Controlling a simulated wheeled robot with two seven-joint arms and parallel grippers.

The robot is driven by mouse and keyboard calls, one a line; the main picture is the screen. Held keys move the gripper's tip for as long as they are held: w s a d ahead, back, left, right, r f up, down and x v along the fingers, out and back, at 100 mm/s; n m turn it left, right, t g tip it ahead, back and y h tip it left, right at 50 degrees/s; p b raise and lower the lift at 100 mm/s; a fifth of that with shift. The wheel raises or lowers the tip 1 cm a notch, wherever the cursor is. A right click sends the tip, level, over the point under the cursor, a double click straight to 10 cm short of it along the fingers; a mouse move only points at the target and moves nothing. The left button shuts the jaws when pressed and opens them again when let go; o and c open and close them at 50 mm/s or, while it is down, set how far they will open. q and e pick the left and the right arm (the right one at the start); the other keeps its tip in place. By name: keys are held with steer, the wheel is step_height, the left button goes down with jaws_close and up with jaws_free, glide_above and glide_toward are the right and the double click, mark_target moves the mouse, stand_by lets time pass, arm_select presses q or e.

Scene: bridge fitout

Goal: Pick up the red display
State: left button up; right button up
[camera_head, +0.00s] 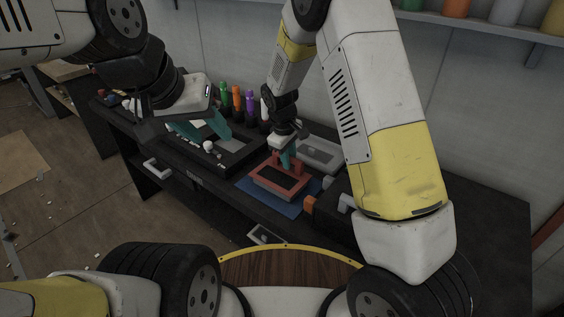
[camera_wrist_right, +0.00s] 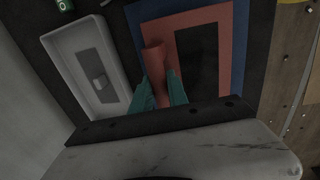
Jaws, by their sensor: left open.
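The red display (camera_head: 280,179), a red frame around a dark screen with a raised red handle, is over a blue mat (camera_head: 262,197) on the dark bench; I cannot tell whether it is lifted. My right gripper (camera_head: 287,158) points down at its back edge. In the right wrist view its teal fingers (camera_wrist_right: 161,92) are on both sides of the red handle (camera_wrist_right: 154,62) and look closed against it. Part of the red display (camera_wrist_right: 190,16) and its screen also shows there, the lower part hidden by the gripper. My left gripper (camera_head: 203,128) is open and empty, over a dark tray.
The dark tray (camera_head: 238,161) with white knobs is left of the display. A grey tray (camera_head: 322,152) is behind it to the right; it also shows in the right wrist view (camera_wrist_right: 112,65). Several coloured bottles (camera_head: 237,98) stand at the wall. An orange block (camera_head: 309,204) is close on the right.

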jaws_close()
steer(key=shift+r, duration=0.1)
stand_by(1.2)
steer(key=shift+r, duration=0.7)
step_height(320, 180, up, 2)
steer(key=shift+r, duration=0.2)
steer(key=s+a, duration=0.2)
steer(key=s, duration=0.5)
steer(key=s+a+r, duration=0.1)
steer(key=s, duration=0.7)
steer(key=shift+s+a, duration=0.3)
steer(key=shift+a, duration=0.1)
